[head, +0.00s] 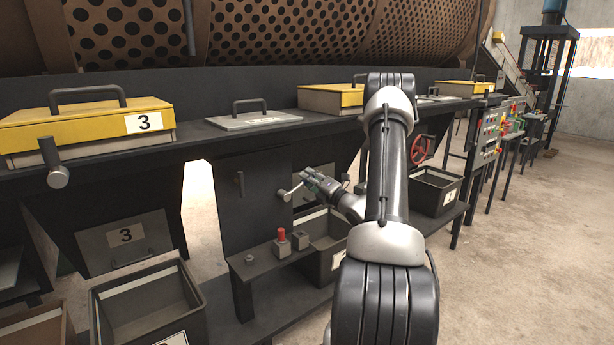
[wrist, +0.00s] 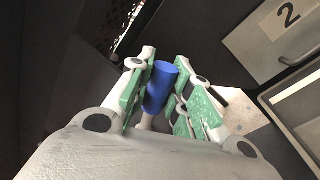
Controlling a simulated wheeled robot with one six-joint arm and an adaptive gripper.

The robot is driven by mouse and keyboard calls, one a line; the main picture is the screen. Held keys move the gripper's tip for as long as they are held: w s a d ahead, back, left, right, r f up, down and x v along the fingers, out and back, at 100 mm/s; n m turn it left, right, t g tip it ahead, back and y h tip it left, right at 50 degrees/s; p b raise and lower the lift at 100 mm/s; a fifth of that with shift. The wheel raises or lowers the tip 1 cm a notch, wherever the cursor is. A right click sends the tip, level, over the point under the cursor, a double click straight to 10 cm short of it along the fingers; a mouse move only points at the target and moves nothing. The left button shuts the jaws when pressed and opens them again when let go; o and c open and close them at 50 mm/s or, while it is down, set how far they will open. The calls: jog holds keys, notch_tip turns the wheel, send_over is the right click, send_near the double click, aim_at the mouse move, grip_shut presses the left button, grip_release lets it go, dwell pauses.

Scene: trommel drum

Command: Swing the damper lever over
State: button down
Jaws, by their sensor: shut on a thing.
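The damper lever (head: 291,190) is a short pale metal arm with a rounded hub, on the dark machine front right of a cabinet door. Its far end runs into my gripper (head: 313,177) in the head view. In the wrist view a blue cylindrical grip (wrist: 160,87), which looks like the lever's handle, stands between the green-padded fingers of my gripper (wrist: 168,95). The fingers are closed on it from both sides. The grip is slightly tilted, and its lower end is partly hidden by my gripper.
A dark cabinet door (head: 246,192) is left of the lever. A red push button (head: 281,238) stands on the ledge below, near an open bin (head: 328,262). A red handwheel (head: 419,150) is further right. A panel marked 2 (wrist: 270,40) is close by in the wrist view.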

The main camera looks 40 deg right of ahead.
jog(key=shift+d+f+m, duration=0.1)
jog(key=shift+f+m, duration=0.25)
jog(key=shift+m, duration=0.15)
jog(key=shift+f, duration=0.1)
jog(key=c, duration=1.3)
grip_release()
jog(key=shift+s, duration=0.15)
jog(key=s+d+f, duration=0.1)
jog(key=s+f, duration=0.1)
jog(key=s, duration=0.9)
jog(key=shift+s, duration=0.25)
jog(key=shift+d, duration=0.15)
